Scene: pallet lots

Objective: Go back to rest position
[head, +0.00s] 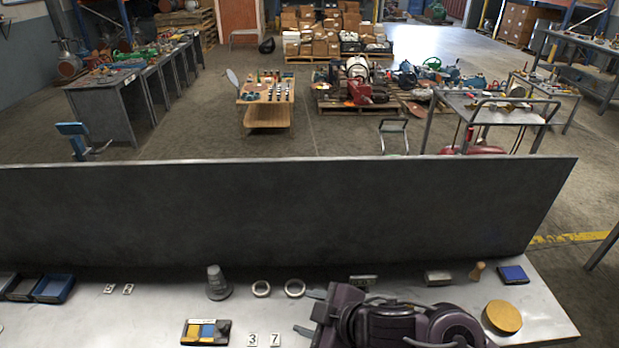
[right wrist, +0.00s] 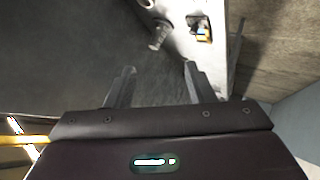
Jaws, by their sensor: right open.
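My right gripper (head: 310,313) reaches over the metal bench from the bottom right in the head view. Its fingers are apart with nothing between them. The right wrist view shows the same open, empty fingers (right wrist: 159,68), with a grey tapered piece (right wrist: 158,38) beyond them and the small tray (right wrist: 205,33) further right. In the head view the gripper is right of the number tiles 3 (head: 252,340) and 7 (head: 275,340). My left gripper is not in view.
The bench (head: 160,310) has an upright dark panel (head: 280,210) along its back. The grey tapered piece (head: 217,284), two rings (head: 261,289) (head: 294,288), a small tray with yellow and blue pieces (head: 205,343), a wooden disc (head: 502,317) and a blue pad (head: 512,274) stand around.

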